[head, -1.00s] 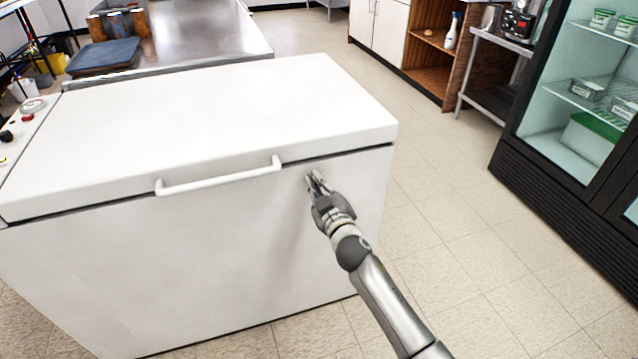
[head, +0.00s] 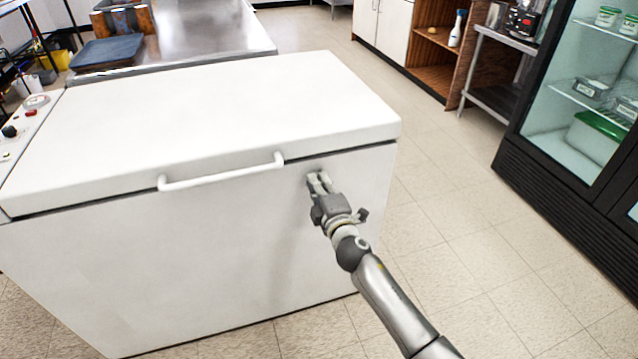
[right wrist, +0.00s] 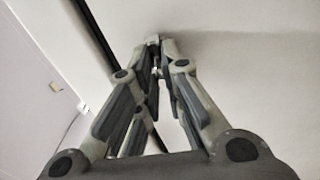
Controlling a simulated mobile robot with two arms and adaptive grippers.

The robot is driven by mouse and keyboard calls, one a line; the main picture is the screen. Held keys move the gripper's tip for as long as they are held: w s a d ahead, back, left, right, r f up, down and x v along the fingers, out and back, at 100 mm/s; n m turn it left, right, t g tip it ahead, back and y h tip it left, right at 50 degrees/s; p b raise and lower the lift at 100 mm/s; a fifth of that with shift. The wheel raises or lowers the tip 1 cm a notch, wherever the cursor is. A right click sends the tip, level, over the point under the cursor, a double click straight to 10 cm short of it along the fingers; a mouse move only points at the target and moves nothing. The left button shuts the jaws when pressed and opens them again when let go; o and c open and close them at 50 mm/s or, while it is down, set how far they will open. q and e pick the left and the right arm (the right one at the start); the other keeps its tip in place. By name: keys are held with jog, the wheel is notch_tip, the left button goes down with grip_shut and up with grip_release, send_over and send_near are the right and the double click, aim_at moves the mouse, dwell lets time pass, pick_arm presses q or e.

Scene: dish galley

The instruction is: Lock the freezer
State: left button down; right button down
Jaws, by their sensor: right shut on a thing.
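The white chest freezer (head: 200,270) stands in front of me. Its lid (head: 220,100) is down, with a thin dark gap under its front edge. A white bar handle (head: 222,173) is on the front. My right gripper (head: 318,179) is at the freezer's front face, right of the handle and just below the lid edge. In the right wrist view its fingers (right wrist: 153,45) are shut on a small metal part (right wrist: 156,71) at the front face. The fingers mostly hide this part, so I cannot tell its shape or its turn. My left gripper is not in view.
A steel counter (head: 215,35) stands behind the freezer. A black glass-door fridge (head: 548,190) stands at the right. The tiled floor (head: 450,220) between freezer and fridge is clear. A panel with knobs (head: 28,118) is at the freezer's left.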

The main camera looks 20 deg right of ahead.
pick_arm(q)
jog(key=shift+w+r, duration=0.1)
pick_arm(e)
jog(key=shift+f+n, duration=0.15)
jog(key=shift+n, duration=0.45)
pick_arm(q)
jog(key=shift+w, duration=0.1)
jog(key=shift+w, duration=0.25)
pick_arm(e)
jog(key=c, duration=1.6)
grip_release()
jog(key=shift+o, duration=0.2)
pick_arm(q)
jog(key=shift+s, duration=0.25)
pick_arm(e)
jog(key=s, duration=1.2)
jog(key=shift+d, duration=0.15)
